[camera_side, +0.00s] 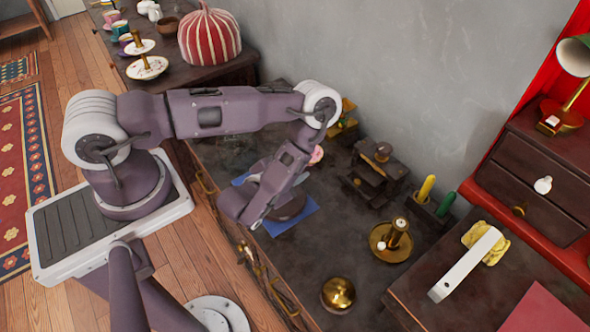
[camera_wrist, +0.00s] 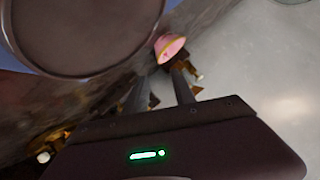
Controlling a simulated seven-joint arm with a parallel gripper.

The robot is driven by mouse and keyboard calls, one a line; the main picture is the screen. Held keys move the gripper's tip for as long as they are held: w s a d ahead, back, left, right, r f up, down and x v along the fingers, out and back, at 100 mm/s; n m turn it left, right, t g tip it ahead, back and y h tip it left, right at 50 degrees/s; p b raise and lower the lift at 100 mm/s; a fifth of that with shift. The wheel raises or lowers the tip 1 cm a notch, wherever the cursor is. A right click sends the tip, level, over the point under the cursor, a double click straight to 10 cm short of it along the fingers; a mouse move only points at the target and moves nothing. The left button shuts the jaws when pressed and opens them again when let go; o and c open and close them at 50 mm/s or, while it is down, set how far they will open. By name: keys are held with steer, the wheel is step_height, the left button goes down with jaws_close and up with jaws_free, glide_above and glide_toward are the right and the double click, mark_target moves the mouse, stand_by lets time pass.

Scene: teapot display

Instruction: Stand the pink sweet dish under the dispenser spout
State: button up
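The pink sweet dish (camera_side: 316,155) shows as a small pink patch just right of my forearm in the side view; the arm hides part of it. In the wrist view the dish (camera_wrist: 172,48) is pink with a gold rim and looks tilted. My gripper (camera_wrist: 161,74) has its two fingers apart there, with a gap between them. The fingers are hidden in the side view. A dark wooden stand (camera_side: 380,168) with a knob on top may be the dispenser; its spout is not clear.
A blue mat (camera_side: 300,221) lies partly under my arm. A white-handled thing (camera_side: 466,264) lies on the side table. Bare dark tabletop lies between them.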

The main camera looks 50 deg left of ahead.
steer(key=shift+s+d+r, duration=0.1)
steer(key=shift+s+r, duration=0.2)
steer(key=a+r+g+y, duration=0.2)
steer(key=a+r+y, duration=0.35)
steer(key=r, duration=0.55)
steer(key=a+r+g+y, duration=0.1)
steer(key=a+r+y, duration=0.5)
steer(key=r, duration=0.6)
steer(key=s+a+r+n+g, duration=0.2)
steer(key=s+a+r+g, duration=0.2)
steer(key=s+r+g, duration=0.15)
steer(key=s+d+r+n+g+h, duration=0.1)
steer(key=s+d+n+g+h, duration=0.15)
steer(key=s, duration=0.55)
steer(key=s+d+r+n+g+h, duration=0.1)
steer(key=s+d+r+g+h, duration=0.2)
steer(key=s, duration=0.5)
steer(key=w+d+r+m+t+h, duration=0.1)
steer(key=d+r+t+h, duration=0.1)
steer(key=d+h, duration=0.3)
steer(key=w+d+r+m+t+h, duration=0.1)
steer(key=d+t+h, duration=0.4)
steer(key=d, duration=0.5)
steer(key=shift+w+r+m, duration=0.15)
steer(key=shift+r+m, duration=0.2)
steer(key=shift+r, duration=0.25)
